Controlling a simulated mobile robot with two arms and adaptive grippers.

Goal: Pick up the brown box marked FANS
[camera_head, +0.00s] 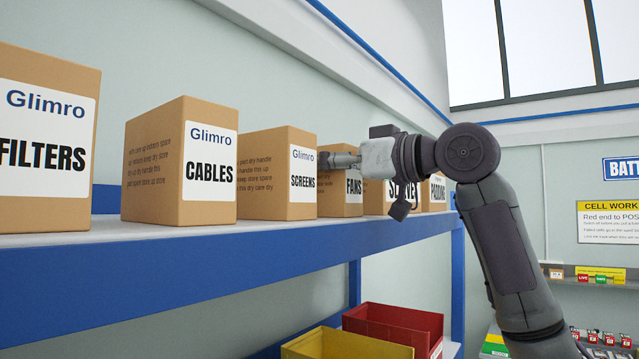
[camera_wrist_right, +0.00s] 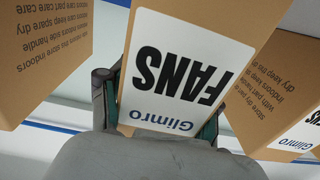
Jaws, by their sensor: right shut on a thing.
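The brown box marked FANS (camera_head: 335,192) stands in the row on the shelf, between the SCREENS box and a box partly hidden by my arm. My right gripper (camera_head: 326,161) is at the upper part of this box and covers some of it. In the right wrist view the FANS box (camera_wrist_right: 180,70) shows its white label upside down. The fingers of my right gripper (camera_wrist_right: 158,108) lie on either side of it, shut on it. The box looks upright, with its base at shelf level. My left gripper is not in view.
The blue-edged shelf (camera_head: 200,275) also holds the FILTERS (camera_head: 45,190), CABLES (camera_head: 165,165) and SCREENS (camera_head: 262,180) boxes, and the PADDING box (camera_head: 434,192) at the far end. Neighbouring boxes stand close on both sides. Red (camera_head: 395,325) and yellow (camera_head: 345,345) bins sit below.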

